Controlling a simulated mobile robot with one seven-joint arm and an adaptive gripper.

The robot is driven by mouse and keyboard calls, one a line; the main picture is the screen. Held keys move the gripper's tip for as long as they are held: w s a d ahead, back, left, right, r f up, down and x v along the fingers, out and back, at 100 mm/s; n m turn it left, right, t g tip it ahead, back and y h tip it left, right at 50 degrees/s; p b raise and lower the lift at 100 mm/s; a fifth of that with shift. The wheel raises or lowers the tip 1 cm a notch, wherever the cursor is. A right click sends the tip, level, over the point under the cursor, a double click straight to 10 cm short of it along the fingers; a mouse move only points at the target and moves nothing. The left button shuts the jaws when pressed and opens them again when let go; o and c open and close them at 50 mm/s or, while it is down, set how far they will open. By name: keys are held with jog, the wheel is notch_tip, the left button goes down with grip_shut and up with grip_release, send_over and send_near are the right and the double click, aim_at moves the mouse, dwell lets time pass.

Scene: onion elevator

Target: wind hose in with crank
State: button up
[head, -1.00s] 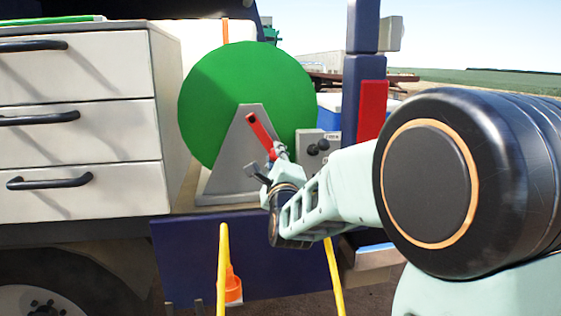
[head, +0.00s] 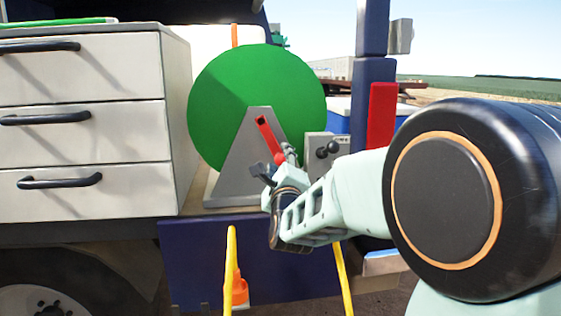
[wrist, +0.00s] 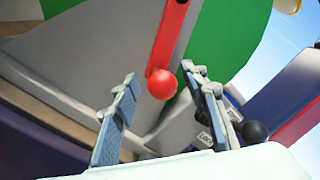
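The hose reel is a large green disc (head: 235,90) on a grey triangular stand (head: 232,170), on the truck bed. Its crank is a red bar (head: 268,135) slanting down to the right, with a red ball knob (head: 280,158) at its lower end. The bar (wrist: 172,35) and knob (wrist: 162,84) also show in the wrist view. My gripper (head: 275,165) is at the knob. No hose is clearly visible.
White drawers (head: 85,130) with dark handles stand left of the reel. A grey box with black knobs (head: 322,150) and a red upright panel (head: 381,115) are at the right. Yellow bars (head: 231,270) and an orange cone (head: 240,290) are in front below.

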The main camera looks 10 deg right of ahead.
jog(key=shift+s, duration=0.1)
jog(key=s+f, duration=0.1)
jog(key=s, duration=0.6)
jog(key=shift+a, duration=0.25)
jog(key=shift+o, duration=0.2)
